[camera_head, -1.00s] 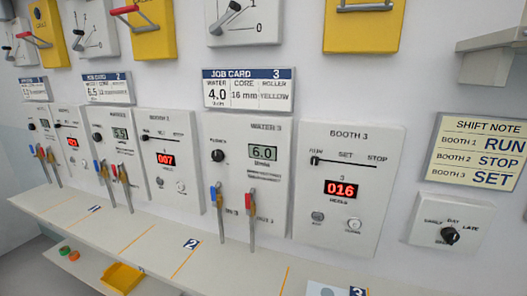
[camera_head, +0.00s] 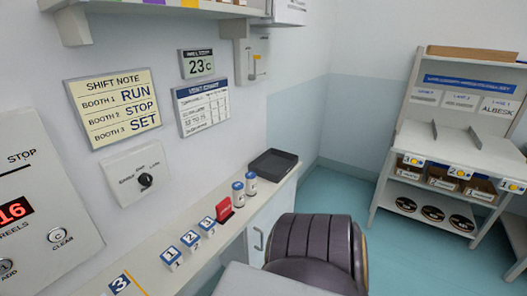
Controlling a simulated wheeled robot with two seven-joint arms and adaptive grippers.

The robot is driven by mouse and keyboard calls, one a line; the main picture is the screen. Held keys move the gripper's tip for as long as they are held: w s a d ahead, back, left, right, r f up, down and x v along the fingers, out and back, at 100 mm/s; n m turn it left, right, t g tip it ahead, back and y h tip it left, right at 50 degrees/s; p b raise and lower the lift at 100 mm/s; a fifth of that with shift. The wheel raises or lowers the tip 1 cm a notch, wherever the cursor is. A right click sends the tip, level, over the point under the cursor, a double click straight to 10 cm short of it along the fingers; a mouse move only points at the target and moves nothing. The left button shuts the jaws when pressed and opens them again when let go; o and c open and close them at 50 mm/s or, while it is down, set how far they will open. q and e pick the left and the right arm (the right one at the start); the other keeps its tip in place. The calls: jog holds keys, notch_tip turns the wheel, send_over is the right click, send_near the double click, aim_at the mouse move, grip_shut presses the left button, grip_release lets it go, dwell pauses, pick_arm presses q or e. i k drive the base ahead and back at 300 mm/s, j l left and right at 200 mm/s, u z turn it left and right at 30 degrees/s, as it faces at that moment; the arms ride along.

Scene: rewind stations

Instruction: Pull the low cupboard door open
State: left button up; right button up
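The low cupboard door (camera_head: 274,214) is a pale panel under the counter, near the bottom centre of the head view. Its upright bar handle (camera_head: 259,239) shows near the door's left side. The door looks shut.
The counter (camera_head: 212,243) above bears a black tray (camera_head: 273,164), two small jars, a red item (camera_head: 224,210) and several numbered blocks. A shelving stand (camera_head: 450,150) with bins and reels stands at the right. Blue-green floor (camera_head: 345,190) is free between.

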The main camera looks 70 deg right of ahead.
aim_at(257, 233)
jog(key=z, duration=2.45)
